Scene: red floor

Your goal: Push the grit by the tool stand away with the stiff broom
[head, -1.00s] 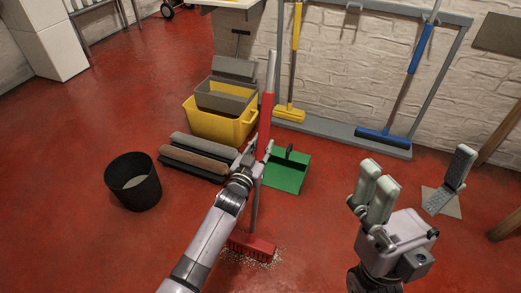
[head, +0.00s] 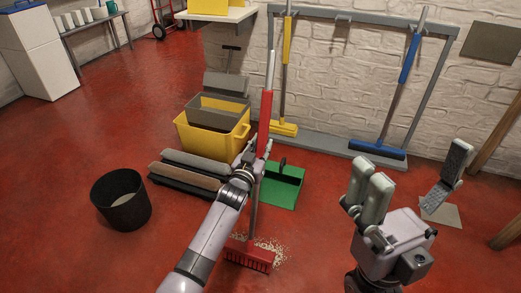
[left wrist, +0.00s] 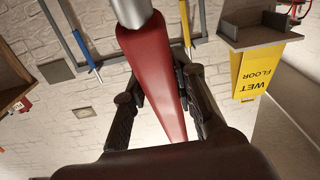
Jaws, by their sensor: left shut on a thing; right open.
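The stiff broom has a red grip (head: 265,120) and a red head (head: 249,256) with bristles on the floor. My left gripper (head: 258,152) is shut on its handle, which stands nearly upright. The handle also fills the middle of the left wrist view (left wrist: 153,75), between the dark fingers. The pale grit (head: 278,250) lies on the floor behind and to the right of the head; the head may hide some. The grey tool stand (head: 328,145) is at the wall. My right gripper (head: 415,182) is open and empty, at the right.
A green dustpan (head: 285,190) lies behind the red broom. A yellow bucket (head: 212,142), low grey and brown rolls (head: 185,172) and a black bin (head: 121,205) are left. Front-left floor is clear.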

